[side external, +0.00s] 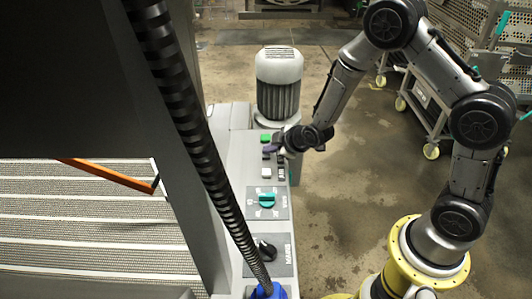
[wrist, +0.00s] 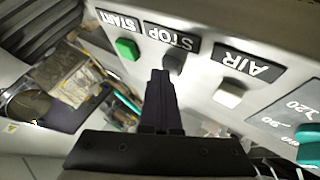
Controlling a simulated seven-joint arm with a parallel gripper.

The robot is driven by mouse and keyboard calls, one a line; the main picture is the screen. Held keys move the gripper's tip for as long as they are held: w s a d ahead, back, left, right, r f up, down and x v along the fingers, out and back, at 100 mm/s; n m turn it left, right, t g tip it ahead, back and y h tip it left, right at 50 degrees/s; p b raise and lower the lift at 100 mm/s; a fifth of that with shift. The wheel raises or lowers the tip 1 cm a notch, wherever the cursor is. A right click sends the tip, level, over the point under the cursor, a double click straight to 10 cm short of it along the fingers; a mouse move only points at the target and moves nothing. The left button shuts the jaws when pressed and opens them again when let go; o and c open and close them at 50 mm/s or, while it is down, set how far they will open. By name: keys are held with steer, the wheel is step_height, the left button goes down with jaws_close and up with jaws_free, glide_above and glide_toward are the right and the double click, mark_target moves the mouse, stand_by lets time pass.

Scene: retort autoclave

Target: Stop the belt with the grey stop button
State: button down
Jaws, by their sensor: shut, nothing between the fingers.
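The grey stop button (wrist: 173,63) sits under the STOP label in the wrist view, on a light grey panel (side external: 280,187). My gripper (wrist: 160,73) is shut and empty, its fingertips just beside the stop button and partly overlapping its lower left edge. I cannot tell whether they touch it. In the side view my gripper (side external: 273,148) reaches in from the right over the panel's edge, by the button row, and hides part of it. A mesh belt (side external: 80,222) with pale cross strips lies at the left.
The green START button (wrist: 127,48) and white AIR button (wrist: 229,93) flank the stop button. A teal knob (side external: 267,200) and black knob (side external: 265,250) are nearer the camera. A ribbed motor (side external: 279,85) stands behind the buttons.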

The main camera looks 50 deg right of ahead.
mark_target(270, 156)
steer(key=shift+r, duration=0.9)
steer(key=shift+r, duration=2.5)
